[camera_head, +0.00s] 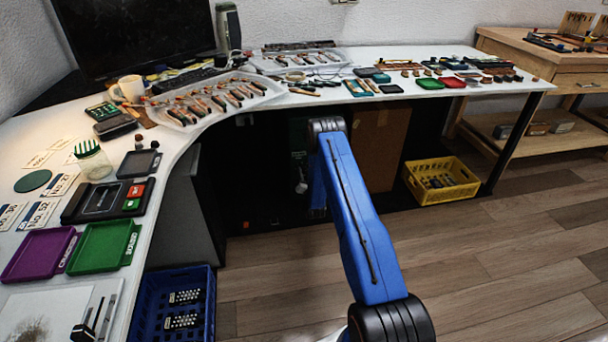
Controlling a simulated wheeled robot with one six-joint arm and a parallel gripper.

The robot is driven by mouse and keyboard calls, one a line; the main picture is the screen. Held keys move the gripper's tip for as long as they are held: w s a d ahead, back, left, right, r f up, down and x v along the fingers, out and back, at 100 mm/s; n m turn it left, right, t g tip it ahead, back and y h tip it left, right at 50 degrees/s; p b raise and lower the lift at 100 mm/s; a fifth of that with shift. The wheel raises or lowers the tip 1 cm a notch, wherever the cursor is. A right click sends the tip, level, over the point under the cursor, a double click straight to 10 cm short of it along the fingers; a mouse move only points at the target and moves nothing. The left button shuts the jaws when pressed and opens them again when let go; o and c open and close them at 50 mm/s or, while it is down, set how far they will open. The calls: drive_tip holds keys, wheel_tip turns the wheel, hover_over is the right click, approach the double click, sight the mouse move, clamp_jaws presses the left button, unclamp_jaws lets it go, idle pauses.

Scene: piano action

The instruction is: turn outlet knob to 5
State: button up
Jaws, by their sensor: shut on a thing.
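My blue arm reaches into the dark space under the desk. Its upper link hides what lies behind it, and I cannot make out my gripper or its fingers. A dark green panel (298,140) with small pale markings stands under the desk, just left of my arm. Below it is a small light-grey part (302,187), partly beside my arm and too small to identify. I cannot make out the outlet knob, its numbers or its setting.
The curved white desk (420,108) carries trays, tools and a mug (128,89). A yellow crate (441,181) stands on the floor to the right, a blue crate (160,290) at lower left. A brown board (381,150) is behind my arm. The wooden floor at right is clear.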

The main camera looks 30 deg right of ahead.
drive_tip(key=shift+m, duration=0.5)
drive_tip(key=o, duration=1.1)
drive_tip(key=shift+c, duration=0.2)
drive_tip(key=v, duration=1.7)
drive_tip(key=shift+s+f, duration=0.2)
